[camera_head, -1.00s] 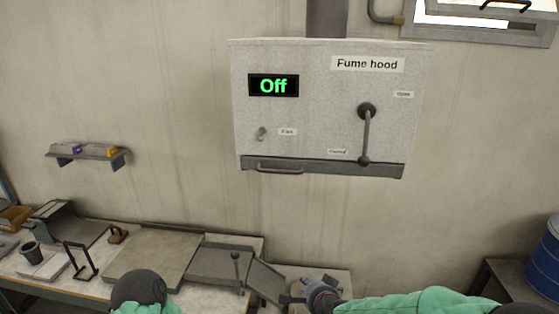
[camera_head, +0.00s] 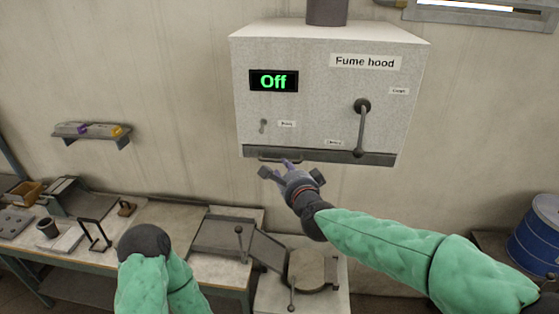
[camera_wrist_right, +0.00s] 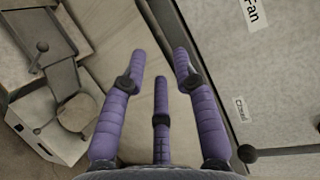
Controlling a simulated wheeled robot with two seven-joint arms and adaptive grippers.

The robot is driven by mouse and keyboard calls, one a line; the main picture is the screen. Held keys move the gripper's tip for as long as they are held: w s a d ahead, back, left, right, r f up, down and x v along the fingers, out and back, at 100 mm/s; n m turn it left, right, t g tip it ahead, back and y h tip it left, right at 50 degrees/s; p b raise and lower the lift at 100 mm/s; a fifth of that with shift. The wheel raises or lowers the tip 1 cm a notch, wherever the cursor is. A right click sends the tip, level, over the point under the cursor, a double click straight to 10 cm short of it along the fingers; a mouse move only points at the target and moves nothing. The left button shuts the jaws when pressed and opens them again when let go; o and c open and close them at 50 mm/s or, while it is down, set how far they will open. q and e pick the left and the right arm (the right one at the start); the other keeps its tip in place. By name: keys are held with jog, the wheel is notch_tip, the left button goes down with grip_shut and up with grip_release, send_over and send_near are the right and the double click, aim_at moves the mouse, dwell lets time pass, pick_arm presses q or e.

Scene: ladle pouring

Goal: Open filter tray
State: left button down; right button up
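The filter tray (camera_head: 350,157) is the dark grey strip along the bottom of the fume hood (camera_head: 330,75). It looks flush with the hood, and its thin bar handle (camera_head: 268,159) is at the left of its front. My right gripper (camera_head: 289,171) is just below the handle, fingers spread and empty. In the head view its fingertips overlap the handle's right end; I cannot tell if they touch. In the right wrist view the purple fingers (camera_wrist_right: 158,65) are apart, and the right one crosses the dark tray edge (camera_wrist_right: 212,85). My left gripper is out of view; only part of my left arm shows.
The hood has an "Off" display (camera_head: 274,80), a small fan switch (camera_head: 263,126) and a long lever (camera_head: 362,128) hanging down. A workbench (camera_head: 170,275) with trays and tools stands below. A small wall shelf (camera_head: 92,137) is at left, a blue barrel (camera_head: 535,238) at right.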

jog(key=shift+p+x, duration=0.7)
jog(key=shift+x, duration=2.5)
grip_shut()
